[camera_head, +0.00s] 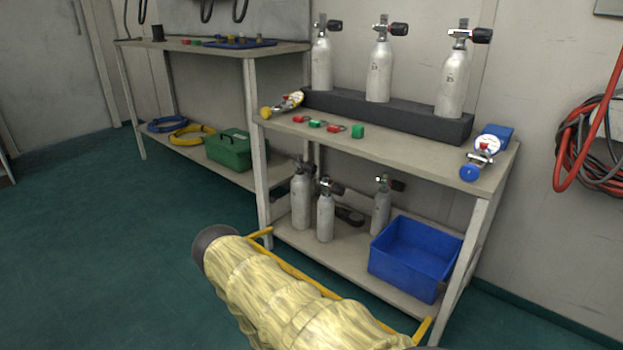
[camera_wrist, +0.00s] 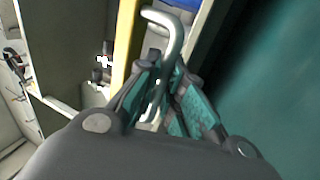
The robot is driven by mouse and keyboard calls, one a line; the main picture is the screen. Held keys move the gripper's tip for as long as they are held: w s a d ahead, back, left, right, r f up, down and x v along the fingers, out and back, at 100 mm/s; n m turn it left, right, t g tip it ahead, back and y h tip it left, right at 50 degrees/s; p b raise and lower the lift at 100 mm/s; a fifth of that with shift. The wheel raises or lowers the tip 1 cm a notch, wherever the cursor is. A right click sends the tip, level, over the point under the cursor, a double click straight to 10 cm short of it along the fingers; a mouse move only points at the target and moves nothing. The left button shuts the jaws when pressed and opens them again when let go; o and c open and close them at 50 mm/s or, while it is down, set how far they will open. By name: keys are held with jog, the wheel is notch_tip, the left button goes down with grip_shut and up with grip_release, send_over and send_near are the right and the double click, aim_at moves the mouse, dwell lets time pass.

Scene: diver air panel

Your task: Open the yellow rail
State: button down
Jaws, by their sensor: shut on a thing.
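The yellow rail (camera_head: 291,271) runs across the front of the right-hand bench near its lower shelf, with yellow end pieces at both sides. My arm covers much of it in the head view. In the wrist view the yellow rail (camera_wrist: 125,45) stands along the left of my gripper (camera_wrist: 165,92). The gripper's teal-padded fingers are shut on a grey bent metal handle (camera_wrist: 172,38), whose hooked end sticks out past the fingertips beside the rail. I cannot tell how the handle joins the rail. My gripper is hidden in the head view.
Behind the rail, the lower shelf holds several grey cylinders (camera_head: 302,198) and a blue bin (camera_head: 415,258). The bench top (camera_head: 400,150) carries cylinders in a dark rack (camera_head: 385,112) and two gauges. Open green floor (camera_head: 100,240) lies left.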

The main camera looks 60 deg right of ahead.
jog(key=c, duration=1.5)
grip_release()
jog(key=shift+s+d, duration=0.1)
jog(key=shift+s, duration=0.15)
jog(key=shift+c, duration=0.2)
jog(key=shift+w, duration=0.1)
jog(key=shift+w+a+f, duration=0.1)
jog(key=shift+a, duration=0.25)
jog(key=w+a, duration=0.1)
jog(key=a, duration=1.3)
jog(key=shift+w+f, duration=0.15)
jog(key=shift+f, duration=0.25)
jog(key=shift+a, duration=0.1)
